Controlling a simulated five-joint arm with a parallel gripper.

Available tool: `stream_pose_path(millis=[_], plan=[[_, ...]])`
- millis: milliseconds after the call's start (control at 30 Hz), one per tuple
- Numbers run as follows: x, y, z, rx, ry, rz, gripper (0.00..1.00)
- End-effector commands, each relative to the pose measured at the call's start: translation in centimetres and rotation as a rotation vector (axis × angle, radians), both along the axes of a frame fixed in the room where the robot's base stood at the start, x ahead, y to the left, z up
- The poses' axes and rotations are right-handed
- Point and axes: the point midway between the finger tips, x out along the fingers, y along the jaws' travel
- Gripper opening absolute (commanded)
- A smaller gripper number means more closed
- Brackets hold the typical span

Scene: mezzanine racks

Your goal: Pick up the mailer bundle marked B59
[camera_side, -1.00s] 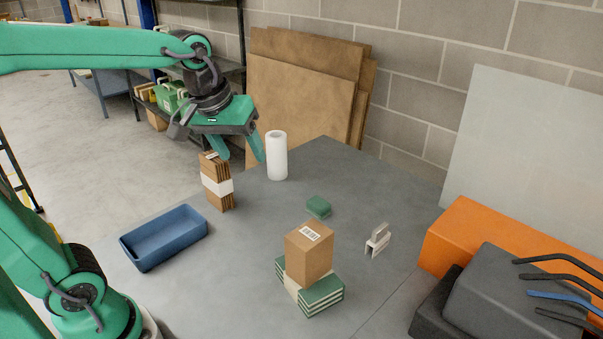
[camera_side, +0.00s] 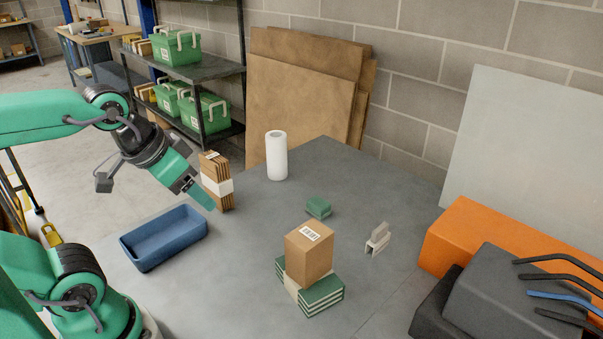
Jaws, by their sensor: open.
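A brown mailer bundle (camera_side: 218,187) with a white band stands upright at the left back of the grey table. A small label shows on its top, but I cannot read a mark. A second bundle, green with a cream band (camera_side: 322,295), lies flat at the front middle under a brown box (camera_side: 309,252). The box's white label is too small to read. My gripper (camera_side: 205,198) is open and tilted, just left of the brown bundle. One fingertip overlaps the bundle's left edge in the picture; I cannot tell whether it touches. The other finger is mostly hidden.
A blue tray (camera_side: 130,245) lies below my gripper. A white roll (camera_side: 276,157) stands behind the brown bundle. A small green block (camera_side: 318,207) and a whitish holder (camera_side: 377,239) stand mid-table. An orange box (camera_side: 468,235) and dark case (camera_side: 510,290) fill the right side.

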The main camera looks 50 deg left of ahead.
Motion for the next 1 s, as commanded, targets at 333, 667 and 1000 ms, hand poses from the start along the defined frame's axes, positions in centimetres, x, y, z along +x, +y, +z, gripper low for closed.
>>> stream_pose_path(millis=[333, 667, 1000], plan=[[0.02, 0.01, 0.02, -0.001, 0.000, 0.002, 0.62], [0.03, 0.01, 0.03, -0.001, 0.000, 0.002, 0.95], [0.17, 0.09, 0.11, 0.000, 0.003, 0.004, 1.00]])
